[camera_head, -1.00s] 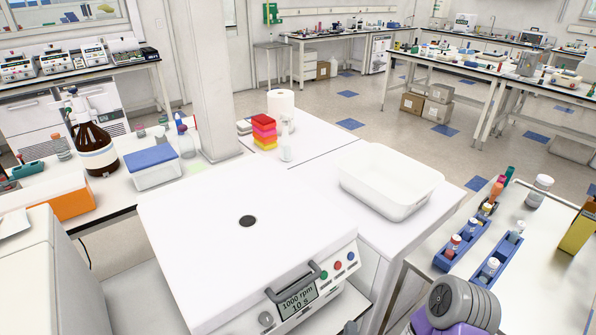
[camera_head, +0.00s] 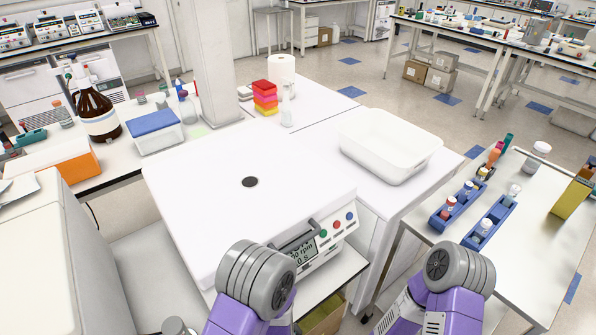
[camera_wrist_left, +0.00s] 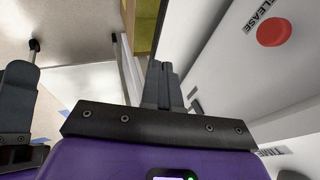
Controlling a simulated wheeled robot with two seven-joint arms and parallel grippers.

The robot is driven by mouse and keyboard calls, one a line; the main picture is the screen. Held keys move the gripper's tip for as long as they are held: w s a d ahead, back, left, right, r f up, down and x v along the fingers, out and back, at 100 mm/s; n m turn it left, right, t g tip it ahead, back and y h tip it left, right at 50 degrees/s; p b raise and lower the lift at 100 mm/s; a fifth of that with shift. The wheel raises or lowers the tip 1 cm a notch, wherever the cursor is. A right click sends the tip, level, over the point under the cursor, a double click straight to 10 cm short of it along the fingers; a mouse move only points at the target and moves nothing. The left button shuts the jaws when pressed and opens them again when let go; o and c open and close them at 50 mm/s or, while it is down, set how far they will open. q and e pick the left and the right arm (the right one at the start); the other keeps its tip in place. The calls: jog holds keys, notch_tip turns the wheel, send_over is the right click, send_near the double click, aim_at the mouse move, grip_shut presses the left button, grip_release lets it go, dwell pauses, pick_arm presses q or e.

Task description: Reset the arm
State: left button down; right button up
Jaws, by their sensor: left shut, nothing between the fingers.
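My left arm (camera_head: 255,285) and my right arm (camera_head: 455,275) show at the bottom of the head view, with grey joints and purple links. Both hands are out of that view. In the left wrist view my left gripper (camera_wrist_left: 162,88) is shut and empty, with its grey fingers together beside the white front of a machine (camera_wrist_left: 270,80) with a red button. What looks like my right gripper (camera_wrist_left: 15,95) is cut off at the left edge of that view; its finger gap cannot be made out.
The white machine (camera_head: 240,210) with an rpm display stands close in front of my left arm. A white tub (camera_head: 390,150) is behind it to the right. Blue tube racks (camera_head: 455,208) stand on the right table. An orange box (camera_head: 70,163) is at the left.

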pick_arm(q)
jog(key=s+a+f+n+g+h, duration=0.3)
jog(key=s+a+f+n+g, duration=0.1)
jog(key=s+n, duration=0.6)
jog(key=a+n+g, duration=0.1)
jog(key=a+n, duration=0.1)
jog(key=n, duration=0.1)
jog(key=shift+a+f+n+h, duration=0.3)
